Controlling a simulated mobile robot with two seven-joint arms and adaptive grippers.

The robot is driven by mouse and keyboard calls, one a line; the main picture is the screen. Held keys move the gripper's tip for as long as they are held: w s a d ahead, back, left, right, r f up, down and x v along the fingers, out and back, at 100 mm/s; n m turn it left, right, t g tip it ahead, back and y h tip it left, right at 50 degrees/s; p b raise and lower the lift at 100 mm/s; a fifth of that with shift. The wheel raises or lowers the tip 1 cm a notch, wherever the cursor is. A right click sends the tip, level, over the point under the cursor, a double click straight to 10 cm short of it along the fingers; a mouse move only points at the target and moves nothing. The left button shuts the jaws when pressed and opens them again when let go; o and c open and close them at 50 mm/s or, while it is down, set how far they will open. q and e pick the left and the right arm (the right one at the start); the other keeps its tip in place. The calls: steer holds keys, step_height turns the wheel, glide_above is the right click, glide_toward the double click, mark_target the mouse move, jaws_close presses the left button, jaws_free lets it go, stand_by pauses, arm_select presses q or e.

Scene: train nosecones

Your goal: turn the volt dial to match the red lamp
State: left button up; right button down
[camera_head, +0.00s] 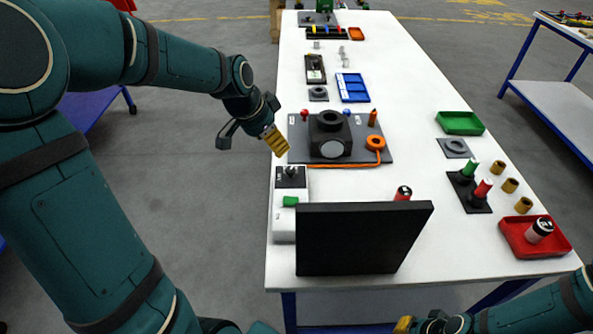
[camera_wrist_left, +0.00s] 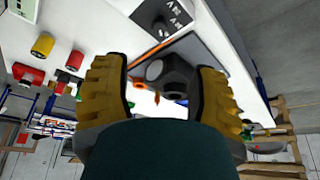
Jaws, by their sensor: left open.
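A white box (camera_head: 283,220) stands at the table's left edge. Its dark top panel (camera_head: 291,178) carries a small black knob, which looks like the volt dial; its setting is too small to read. The box's dark, white-marked panel also shows at the top of the left wrist view (camera_wrist_left: 172,15). A red ball-topped piece (camera_head: 304,114) stands on the dark plate; I cannot tell whether it is the red lamp. My left gripper (camera_head: 275,141) is open and empty, above and beyond the knob near the table edge. My right gripper (camera_head: 403,325) shows only partly at the bottom.
A black upright panel (camera_head: 362,240) stands at the front, close to the white box. Beyond the box, a dark plate (camera_head: 300,150) holds a black block (camera_head: 329,125) and an orange ring (camera_head: 375,143). Trays and cylinders line the right side. The table's middle is clear.

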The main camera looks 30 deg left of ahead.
mark_target(290, 170)
arm_select(q)
steer(key=b+x, duration=0.2)
steer(key=x, duration=1.1)
steer(key=shift+f, duration=0.3)
jaws_close()
